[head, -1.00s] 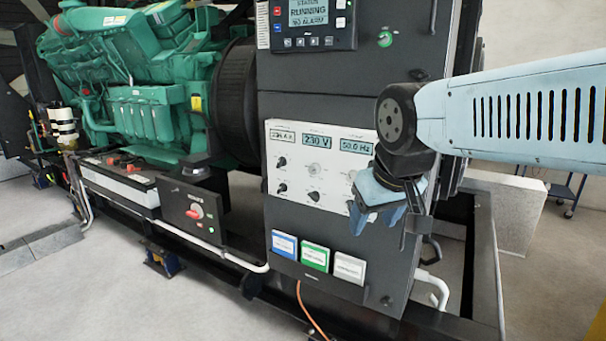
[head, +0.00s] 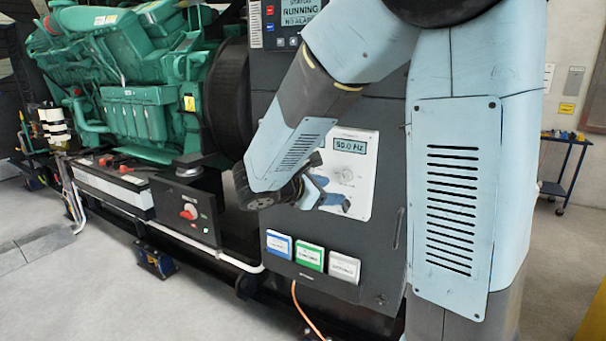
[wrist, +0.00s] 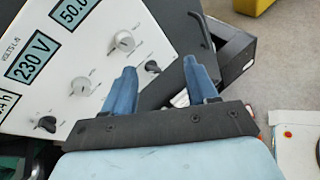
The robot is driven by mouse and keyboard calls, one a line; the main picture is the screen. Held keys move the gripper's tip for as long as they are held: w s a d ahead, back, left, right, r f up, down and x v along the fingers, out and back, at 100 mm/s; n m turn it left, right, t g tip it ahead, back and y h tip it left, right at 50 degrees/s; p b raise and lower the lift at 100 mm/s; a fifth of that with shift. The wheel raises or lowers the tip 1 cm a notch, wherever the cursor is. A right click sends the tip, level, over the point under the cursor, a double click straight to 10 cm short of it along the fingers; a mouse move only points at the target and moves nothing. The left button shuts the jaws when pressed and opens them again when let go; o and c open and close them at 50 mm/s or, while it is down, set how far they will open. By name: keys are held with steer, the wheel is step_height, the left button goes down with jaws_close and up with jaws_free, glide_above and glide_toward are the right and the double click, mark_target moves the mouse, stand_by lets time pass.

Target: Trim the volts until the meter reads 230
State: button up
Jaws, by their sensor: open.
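The volts meter (wrist: 33,57) reads 230 V in the wrist view; in the head view my arm hides it. It sits on a white panel (head: 362,200) on the dark cabinet. The knob labels are too small to read. My gripper (wrist: 160,66) is open and empty in front of the panel; it also shows in the head view (head: 338,197).
The frequency meter (head: 351,146) shows 50.0 Hz. Blue, green and white labelled plates (head: 310,256) sit below the panel. A cabinet handle (wrist: 201,30) stands out right of the knobs. A green engine (head: 140,80) is at left. A blue trolley (head: 566,165) stands at back right.

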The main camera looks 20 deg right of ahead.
steer(key=w+a+f+n+t, duration=0.2)
steer(key=w+a+n+t, duration=0.55)
steer(key=a, duration=0.35)
steer(key=x, duration=1.4)
steer(key=shift+d+f+n+g, duration=0.25)
steer(key=shift+f+n+g, duration=0.1)
steer(key=shift+c, duration=0.4)
steer(key=c, duration=1)
steer(key=shift+m, duration=0.4)
steer(key=o, duration=1.1)
